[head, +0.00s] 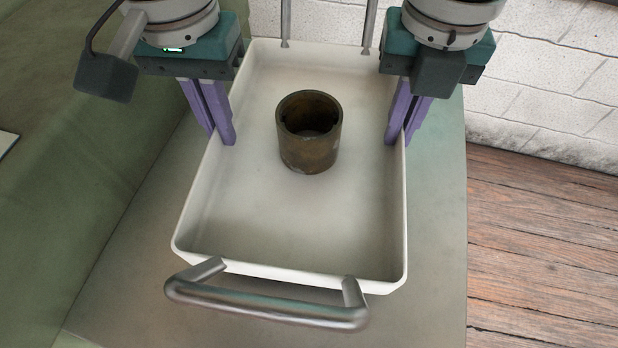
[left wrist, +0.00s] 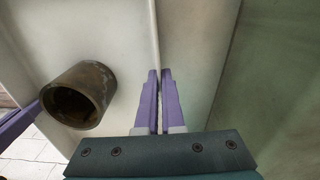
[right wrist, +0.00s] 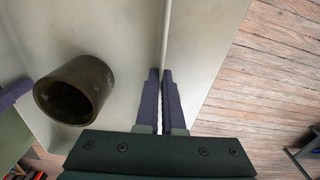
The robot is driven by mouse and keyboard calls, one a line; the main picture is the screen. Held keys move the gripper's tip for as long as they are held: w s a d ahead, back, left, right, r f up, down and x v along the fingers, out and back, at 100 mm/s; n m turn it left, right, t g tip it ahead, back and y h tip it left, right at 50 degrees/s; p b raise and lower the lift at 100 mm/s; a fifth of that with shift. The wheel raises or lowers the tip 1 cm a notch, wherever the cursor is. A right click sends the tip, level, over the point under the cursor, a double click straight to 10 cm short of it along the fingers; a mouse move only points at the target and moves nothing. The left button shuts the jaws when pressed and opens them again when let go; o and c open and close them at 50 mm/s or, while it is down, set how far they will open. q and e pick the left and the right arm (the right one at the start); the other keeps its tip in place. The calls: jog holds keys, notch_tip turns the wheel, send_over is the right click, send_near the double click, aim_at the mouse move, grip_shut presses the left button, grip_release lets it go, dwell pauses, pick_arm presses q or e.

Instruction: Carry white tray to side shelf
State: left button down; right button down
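The white tray (head: 290,235) has low walls and metal bar handles, with the near handle (head: 268,303) fully visible. A brown metal ring (head: 310,150) stands upright inside it; the ring also shows in the left wrist view (left wrist: 78,95) and the right wrist view (right wrist: 74,90). My left gripper (head: 222,138) has its purple fingers on either side of the tray's left wall, closed on it. My right gripper (head: 397,138) is closed the same way on the right wall. The tray looks level. Whether it touches the surface below is hard to tell.
A grey-green surface (head: 437,270) lies under the tray. A green surface (head: 75,200) is on the left. Wooden floor boards (head: 545,255) are on the right, with a white brick wall (head: 545,75) behind them.

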aim_at(228, 150)
pick_arm(q)
jog(key=shift+f, duration=0.15)
pick_arm(e)
jog(key=shift+f, duration=0.15)
